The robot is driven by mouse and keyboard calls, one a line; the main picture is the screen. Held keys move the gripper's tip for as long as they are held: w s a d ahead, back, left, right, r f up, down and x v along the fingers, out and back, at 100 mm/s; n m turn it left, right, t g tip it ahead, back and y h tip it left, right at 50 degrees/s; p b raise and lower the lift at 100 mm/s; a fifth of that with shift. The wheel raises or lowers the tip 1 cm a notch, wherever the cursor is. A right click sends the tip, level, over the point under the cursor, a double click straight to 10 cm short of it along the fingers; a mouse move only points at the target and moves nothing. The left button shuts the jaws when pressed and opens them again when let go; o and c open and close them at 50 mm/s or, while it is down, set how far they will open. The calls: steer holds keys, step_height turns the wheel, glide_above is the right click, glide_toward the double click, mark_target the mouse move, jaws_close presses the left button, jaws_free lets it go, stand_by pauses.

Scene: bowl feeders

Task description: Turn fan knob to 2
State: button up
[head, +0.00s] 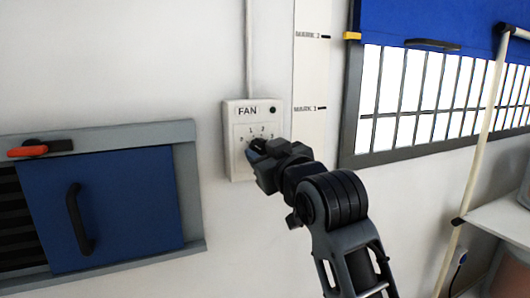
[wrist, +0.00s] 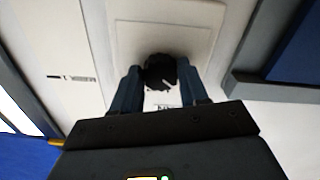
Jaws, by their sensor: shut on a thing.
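The white fan panel (head: 238,112) is fixed to the wall, with the word FAN and numbers around its dial. My gripper (head: 256,147) is at the dial and hides most of the fan knob. In the wrist view, which is upside down, the black knob (wrist: 160,70) sits between the two fingers of my gripper (wrist: 158,84), on the panel (wrist: 128,40). The fingers are shut on the knob from both sides. The panel's lettering shows partly below the knob there. Which number the knob points to cannot be read clearly.
A blue sliding door (head: 125,205) with a black handle and an orange lever (head: 28,151) are at the left. A marked strip (head: 311,75) runs up the wall right of the panel. A barred window (head: 440,95) with a blue shutter (head: 420,20) and a pale pole (head: 478,150) are at the right.

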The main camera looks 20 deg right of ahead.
steer(key=m+p, duration=0.2)
steer(key=m, duration=0.5)
steer(key=shift+a, duration=0.15)
steer(key=m, duration=0.3)
steer(key=shift+m, duration=0.3)
steer(key=shift+m+p, duration=0.3)
steer(key=shift+m, duration=1.7)
steer(key=o, duration=1.1)
steer(key=shift+c, duration=0.2)
steer(key=s+b, duration=0.1)
steer(key=s, duration=0.6)
steer(key=shift+s+b, duration=0.3)
steer(key=shift+s, duration=0.1)
